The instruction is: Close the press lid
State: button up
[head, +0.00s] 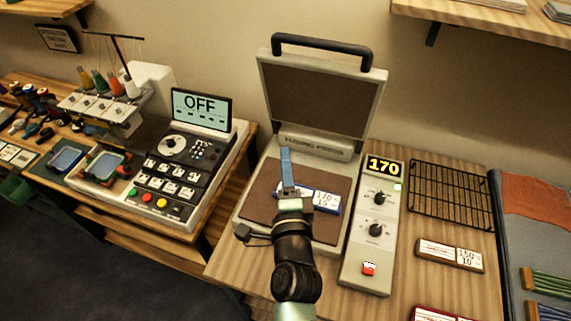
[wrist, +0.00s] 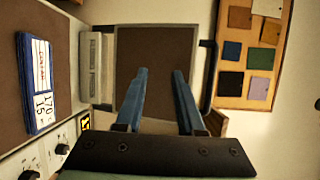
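The press lid (head: 322,95) stands open and upright at the back of the press, with its brown inner face toward me. Its black handle (head: 322,45) runs along the top edge. In the wrist view the lid (wrist: 155,50) fills the middle, and the handle (wrist: 207,70) is a dark bar at its right. My gripper (head: 286,153) is over the press bed (head: 262,205), in front of the lid and below the handle in the head picture. In the wrist view its blue fingers (wrist: 160,72) are apart with nothing between them. I cannot tell whether they touch the lid.
A blue-and-white card (head: 327,201) marked 170 and 15 lies on the bed, partly behind my gripper. The control panel (head: 372,225) reads 170. A black wire rack (head: 450,193) and a brown card (head: 449,255) lie at right. An embroidery machine (head: 180,165) showing OFF stands left.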

grip_shut()
jog(key=c, duration=0.5)
grip_release()
jog(key=o, duration=0.6)
jog(key=s+d+b, duration=0.1)
jog(key=s+b, duration=0.3)
jog(key=s, duration=0.9)
jog(key=shift+r, duration=0.2)
